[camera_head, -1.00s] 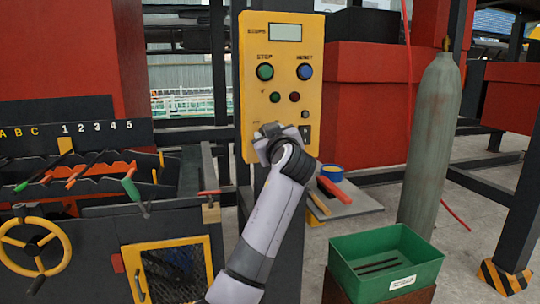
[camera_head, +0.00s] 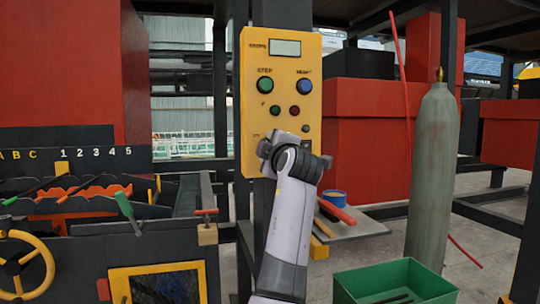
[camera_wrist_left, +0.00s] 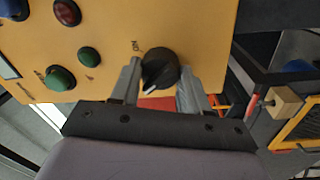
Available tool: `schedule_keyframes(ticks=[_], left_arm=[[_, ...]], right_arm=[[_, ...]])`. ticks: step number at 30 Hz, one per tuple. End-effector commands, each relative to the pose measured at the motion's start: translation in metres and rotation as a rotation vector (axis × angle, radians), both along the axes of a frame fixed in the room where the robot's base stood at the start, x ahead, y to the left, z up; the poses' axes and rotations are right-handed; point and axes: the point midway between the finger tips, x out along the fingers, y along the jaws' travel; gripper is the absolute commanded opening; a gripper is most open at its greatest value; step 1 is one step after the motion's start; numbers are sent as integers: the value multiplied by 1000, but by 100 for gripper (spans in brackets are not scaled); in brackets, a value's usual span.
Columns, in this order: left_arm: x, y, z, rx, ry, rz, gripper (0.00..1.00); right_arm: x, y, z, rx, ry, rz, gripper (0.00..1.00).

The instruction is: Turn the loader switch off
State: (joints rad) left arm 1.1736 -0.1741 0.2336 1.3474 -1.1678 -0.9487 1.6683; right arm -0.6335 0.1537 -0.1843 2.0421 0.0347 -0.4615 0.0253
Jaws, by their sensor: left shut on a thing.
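The yellow control panel (camera_head: 254,110) stands upright on a dark post in the middle of the head view. In the left wrist view a black rotary knob (camera_wrist_left: 160,66) with a pale pointer mark sits on the panel (camera_wrist_left: 115,28), beside small lettering that I cannot read clearly. My left gripper (camera_head: 272,150) is at the panel's lower part, and its hand hides the knob in the head view. In the left wrist view its fingers (camera_wrist_left: 158,78) are on both sides of the knob, shut on it. My right gripper is not in view.
The panel also carries a green button (camera_head: 265,85), a blue button (camera_head: 304,86) and smaller buttons. A grey gas cylinder (camera_head: 433,170) and a green bin (camera_head: 370,285) stand to the right. A yellow handwheel (camera_head: 12,262) and lever rack are at the left.

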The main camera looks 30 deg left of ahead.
Motion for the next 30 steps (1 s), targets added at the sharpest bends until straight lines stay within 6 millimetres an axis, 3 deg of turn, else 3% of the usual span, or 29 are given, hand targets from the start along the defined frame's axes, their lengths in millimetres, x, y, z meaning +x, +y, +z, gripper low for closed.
schedule_keyframes(ticks=[10,26,27,28,30], left_arm=[[0,0,-1,-85,-96,0,15],[0,0,-1,-98,-112,-1,15],[0,0,-1,-98,-113,0,58],[0,0,-1,-98,-113,0,68],[0,0,-1,-97,-112,0,71]], right_arm=[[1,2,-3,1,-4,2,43],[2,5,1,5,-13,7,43],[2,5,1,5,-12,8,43],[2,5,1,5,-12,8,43],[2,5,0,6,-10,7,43]])
